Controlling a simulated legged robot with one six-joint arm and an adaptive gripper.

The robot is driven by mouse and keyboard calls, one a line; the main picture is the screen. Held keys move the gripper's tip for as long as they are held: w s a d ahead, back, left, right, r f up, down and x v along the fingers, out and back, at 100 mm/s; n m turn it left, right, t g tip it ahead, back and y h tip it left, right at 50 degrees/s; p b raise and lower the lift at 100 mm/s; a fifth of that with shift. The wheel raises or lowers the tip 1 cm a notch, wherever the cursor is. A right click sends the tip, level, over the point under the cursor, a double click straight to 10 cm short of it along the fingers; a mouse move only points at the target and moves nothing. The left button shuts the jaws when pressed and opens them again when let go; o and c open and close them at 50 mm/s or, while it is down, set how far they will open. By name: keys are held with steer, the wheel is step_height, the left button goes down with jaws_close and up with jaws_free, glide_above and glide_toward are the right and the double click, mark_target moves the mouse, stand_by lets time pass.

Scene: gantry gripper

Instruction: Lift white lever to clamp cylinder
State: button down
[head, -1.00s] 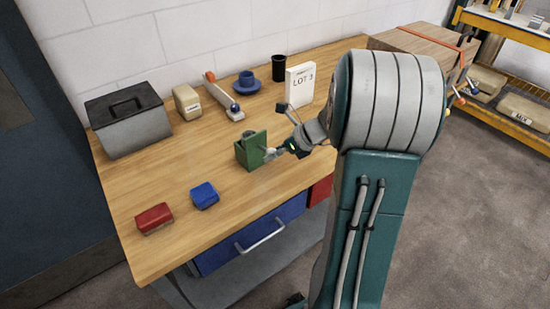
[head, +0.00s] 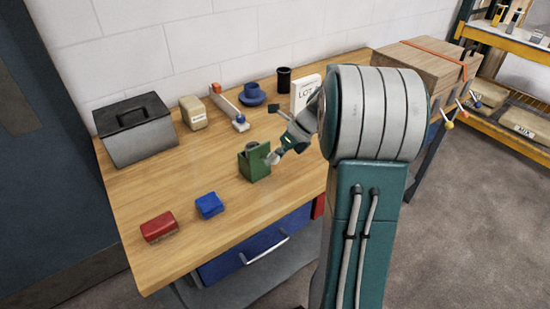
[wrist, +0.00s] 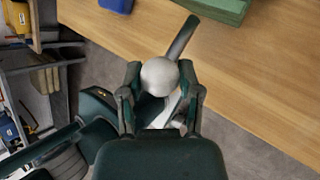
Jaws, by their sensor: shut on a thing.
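The green fixture (head: 256,165) stands on the workbench, with a dark grey rounded part (head: 252,147) showing at its top. In the wrist view a lever shows as a grey rod (wrist: 182,38) ending in a white ball knob (wrist: 159,76). My gripper (wrist: 160,80) is shut on this knob, one finger on each side. The rod runs from the knob up toward the green fixture (wrist: 222,8). In the head view my gripper (head: 276,156) is at the fixture's right side. The cylinder's seating and the lever's pivot are too small or hidden to tell.
A blue block (head: 209,205) and a red block (head: 158,226) lie front left of the fixture. A grey toolbox (head: 135,130), a beige container (head: 193,112), a blue cup (head: 252,92), a black cup (head: 284,79) and a LOT 3 sign (head: 304,92) stand behind.

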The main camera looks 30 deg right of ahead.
steer(key=shift+f, duration=0.1)
steer(key=shift+c, duration=1.3)
jaws_free()
steer(key=v, duration=1.2)
steer(key=shift+d, duration=0.1)
